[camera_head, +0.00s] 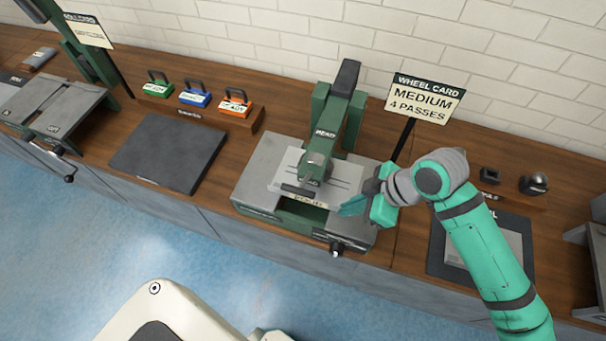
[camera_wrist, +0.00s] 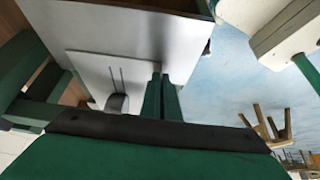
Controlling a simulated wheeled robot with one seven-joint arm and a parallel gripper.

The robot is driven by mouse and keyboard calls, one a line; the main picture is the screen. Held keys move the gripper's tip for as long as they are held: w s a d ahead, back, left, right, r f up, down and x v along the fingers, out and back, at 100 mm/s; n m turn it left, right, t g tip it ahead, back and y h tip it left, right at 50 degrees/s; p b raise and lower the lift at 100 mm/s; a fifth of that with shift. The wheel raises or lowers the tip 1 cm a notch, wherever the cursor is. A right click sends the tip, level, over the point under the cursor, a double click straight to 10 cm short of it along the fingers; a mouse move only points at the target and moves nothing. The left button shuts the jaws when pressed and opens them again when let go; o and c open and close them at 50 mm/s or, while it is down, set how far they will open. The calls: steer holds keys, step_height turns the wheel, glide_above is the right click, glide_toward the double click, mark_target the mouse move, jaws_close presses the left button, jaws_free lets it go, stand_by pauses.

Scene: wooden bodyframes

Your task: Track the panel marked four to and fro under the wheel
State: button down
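A pale panel (camera_head: 345,178) with two dark lines lies on the grey bed of the green wheel machine (camera_head: 319,160), partly under its head. A label strip sits at its front, but I cannot read a number on it. My gripper (camera_head: 354,206) is at the panel's right front edge. In the wrist view, the two green fingers (camera_wrist: 161,98) are close together with the panel (camera_wrist: 92,72) reaching between their tips, so they look shut on its edge. The wheel's contact with the panel is hidden in the head view. A round grey wheel (camera_wrist: 117,103) shows in the wrist view.
A sign (camera_head: 424,98) reads "WHEEL CARD MEDIUM 4 PASSES". A dark mat (camera_head: 168,152) lies left, with green, blue and orange handled blocks (camera_head: 195,95) behind it. A pale sheet sits on another dark mat (camera_head: 437,262) at right, near my arm.

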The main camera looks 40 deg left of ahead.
steer(key=shift+w+d, duration=0.15)
steer(key=shift+d, duration=0.4)
steer(key=shift+w+d, duration=0.15)
steer(key=shift+d, duration=0.85)
steer(key=shift+s+a, duration=0.15)
steer(key=shift+a, duration=0.95)
steer(key=shift+s+a, duration=0.25)
steer(key=shift+a, duration=0.35)
steer(key=shift+s+a, duration=0.25)
steer(key=shift+a, duration=0.35)
steer(key=shift+s+a, duration=0.25)
steer(key=shift+a, duration=0.8)
steer(key=shift+w, duration=0.1)
